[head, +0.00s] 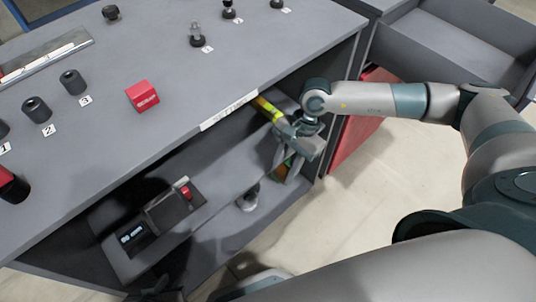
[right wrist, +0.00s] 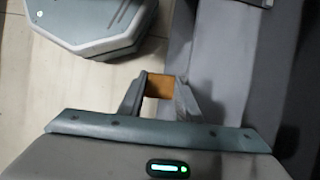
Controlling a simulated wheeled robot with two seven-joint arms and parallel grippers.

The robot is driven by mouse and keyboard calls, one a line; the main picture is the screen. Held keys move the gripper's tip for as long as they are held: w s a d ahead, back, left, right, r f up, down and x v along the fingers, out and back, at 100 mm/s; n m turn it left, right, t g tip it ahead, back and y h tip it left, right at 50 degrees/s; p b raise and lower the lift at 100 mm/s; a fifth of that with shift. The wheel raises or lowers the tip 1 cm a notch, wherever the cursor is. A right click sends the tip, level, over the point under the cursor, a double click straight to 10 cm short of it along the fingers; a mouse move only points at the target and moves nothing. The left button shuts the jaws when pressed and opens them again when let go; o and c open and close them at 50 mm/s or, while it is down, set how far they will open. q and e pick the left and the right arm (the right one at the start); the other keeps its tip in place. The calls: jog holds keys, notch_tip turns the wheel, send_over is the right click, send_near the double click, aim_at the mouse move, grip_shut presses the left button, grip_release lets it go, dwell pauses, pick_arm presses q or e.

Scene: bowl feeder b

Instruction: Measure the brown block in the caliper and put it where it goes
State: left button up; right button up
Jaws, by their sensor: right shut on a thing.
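The brown block (right wrist: 160,86) is between the two fingers of my right gripper (right wrist: 159,92), which is shut on it, in the right wrist view. In the head view my right gripper (head: 285,168) is at the right end of the lower shelf, under the table top, and mostly hides the block. A dark device with a small lit display and a red part, which looks like the caliper (head: 168,212), lies on the lower shelf to the left, apart from the gripper. Dark parts that may be my left gripper (head: 155,291) show at the bottom edge, too unclear to read.
The table top (head: 250,55) overhangs the shelf. On it are a red block (head: 142,96), dark cylinders (head: 73,82) beside number labels and several knob-like parts (head: 197,35). A yellow object (head: 266,108) is near the right gripper. A grey bin (head: 450,40) stands at right.

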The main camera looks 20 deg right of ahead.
jog(key=shift+s+d, duration=0.25)
jog(key=shift+s, duration=0.45)
jog(key=shift+s+d, duration=0.25)
jog(key=shift+s, duration=0.45)
jog(key=shift+s+d, duration=0.25)
jog(key=shift+s, duration=0.45)
